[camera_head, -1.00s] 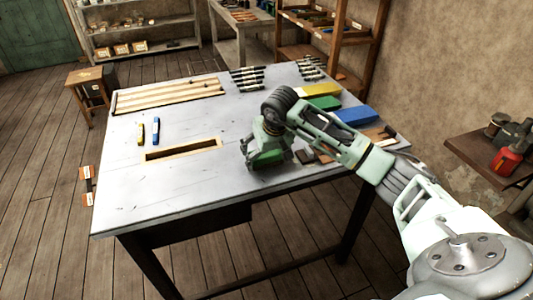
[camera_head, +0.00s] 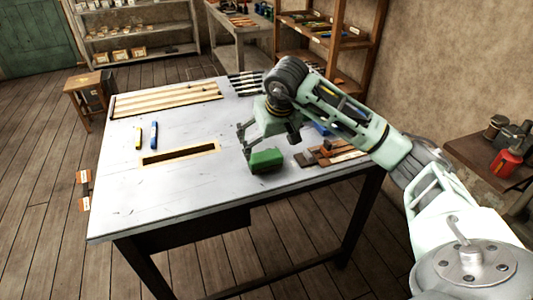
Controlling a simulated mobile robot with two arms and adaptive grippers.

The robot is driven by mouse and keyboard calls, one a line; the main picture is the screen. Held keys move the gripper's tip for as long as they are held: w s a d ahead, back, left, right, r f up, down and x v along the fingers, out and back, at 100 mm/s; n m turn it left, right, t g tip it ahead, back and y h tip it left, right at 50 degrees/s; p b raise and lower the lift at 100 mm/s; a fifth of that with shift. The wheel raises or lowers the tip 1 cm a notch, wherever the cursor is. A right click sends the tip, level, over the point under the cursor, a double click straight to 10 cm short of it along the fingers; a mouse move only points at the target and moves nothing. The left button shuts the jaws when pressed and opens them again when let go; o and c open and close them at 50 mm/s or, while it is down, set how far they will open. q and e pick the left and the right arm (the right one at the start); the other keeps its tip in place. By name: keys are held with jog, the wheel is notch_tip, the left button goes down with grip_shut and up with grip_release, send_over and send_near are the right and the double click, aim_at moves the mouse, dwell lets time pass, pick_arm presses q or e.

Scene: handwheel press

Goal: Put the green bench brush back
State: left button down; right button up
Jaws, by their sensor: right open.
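A green block-like object (camera_head: 266,160), which looks like the green bench brush, sits on the grey table (camera_head: 185,190) right of the slot. Its bristles cannot be made out. My right gripper (camera_head: 269,143) is open and empty just above it, fingers spread and pointing down. The gripper appears apart from the green object. My right arm comes in from the right and hides part of the table's back right side. My left gripper is not in view.
A yellow-edged slot (camera_head: 180,153) lies in the tabletop. A wooden rack (camera_head: 165,99) is at the back left. Wooden pieces (camera_head: 330,152) lie at right. The table's front left is clear.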

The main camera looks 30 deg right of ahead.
jog(key=shift+v, duration=1.7)
